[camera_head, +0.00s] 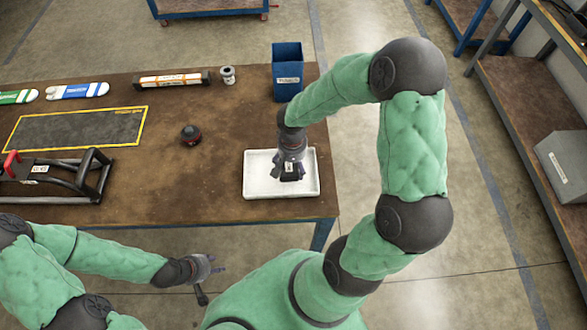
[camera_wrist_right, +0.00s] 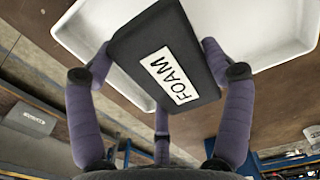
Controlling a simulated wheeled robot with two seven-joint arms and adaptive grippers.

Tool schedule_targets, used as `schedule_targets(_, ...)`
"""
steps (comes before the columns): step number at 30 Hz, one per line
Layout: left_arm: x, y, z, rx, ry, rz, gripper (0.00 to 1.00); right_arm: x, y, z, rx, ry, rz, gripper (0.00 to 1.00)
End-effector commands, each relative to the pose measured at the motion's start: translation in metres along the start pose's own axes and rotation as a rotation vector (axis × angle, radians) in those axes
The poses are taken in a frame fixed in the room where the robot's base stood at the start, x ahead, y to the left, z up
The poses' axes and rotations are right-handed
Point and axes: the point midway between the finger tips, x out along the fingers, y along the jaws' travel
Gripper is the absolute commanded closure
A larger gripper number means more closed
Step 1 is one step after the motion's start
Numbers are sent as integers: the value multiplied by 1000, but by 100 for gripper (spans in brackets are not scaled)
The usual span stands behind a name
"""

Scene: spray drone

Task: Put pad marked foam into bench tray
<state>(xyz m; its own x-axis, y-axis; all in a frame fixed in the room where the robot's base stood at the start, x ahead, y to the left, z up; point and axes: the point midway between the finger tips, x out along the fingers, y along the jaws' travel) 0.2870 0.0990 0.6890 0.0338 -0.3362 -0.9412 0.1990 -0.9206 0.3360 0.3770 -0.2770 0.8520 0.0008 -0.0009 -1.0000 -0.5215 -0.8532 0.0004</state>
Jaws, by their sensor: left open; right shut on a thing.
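The foam pad (camera_wrist_right: 150,48) is a dark block with a white label reading FOAM. My right gripper (camera_wrist_right: 158,75) is shut on it, with its fingers along the pad's sides. In the right wrist view the white bench tray (camera_wrist_right: 260,25) lies behind the pad. In the head view my right gripper (camera_head: 289,168) points down over the white bench tray (camera_head: 257,187), and the pad (camera_head: 291,174) shows small and dark below it. I cannot tell whether the pad touches the tray floor. My left gripper (camera_head: 212,270) is open and empty, in front of the table's near edge.
A blue bin (camera_head: 287,72) stands behind the tray at the table's back right corner. A black round object (camera_head: 191,135) sits left of the tray. A dark mat (camera_head: 75,129), a black frame (camera_head: 60,178) and several tools lie further left.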

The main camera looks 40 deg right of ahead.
Motion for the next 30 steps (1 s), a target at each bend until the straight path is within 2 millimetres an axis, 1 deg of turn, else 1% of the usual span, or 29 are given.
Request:
schedule_targets(1,2,-1,0,0,0,0,59,7,5,-1,4,-2,0,31)
schedule_targets(3,8,-3,0,0,0,0,59,19,4,0,1,-4,1,31)
schedule_targets(7,14,-5,0,0,0,0,59,34,3,-1,1,-2,0,31)
schedule_targets(15,13,-5,-1,0,0,0,59,34,3,-1,1,0,0,31)
schedule_targets(20,17,-6,-1,0,0,0,59,38,3,-1,1,0,0,31)
schedule_targets(21,17,-6,-1,0,0,0,59,38,3,-1,1,0,0,11)
schedule_targets(22,16,-6,-1,0,0,0,59,37,3,-1,1,-1,0,3)
schedule_targets(23,16,-6,-1,0,0,0,59,37,3,-1,1,0,0,0)
schedule_targets(30,16,-6,-1,0,0,0,59,37,3,-1,1,-1,0,0)
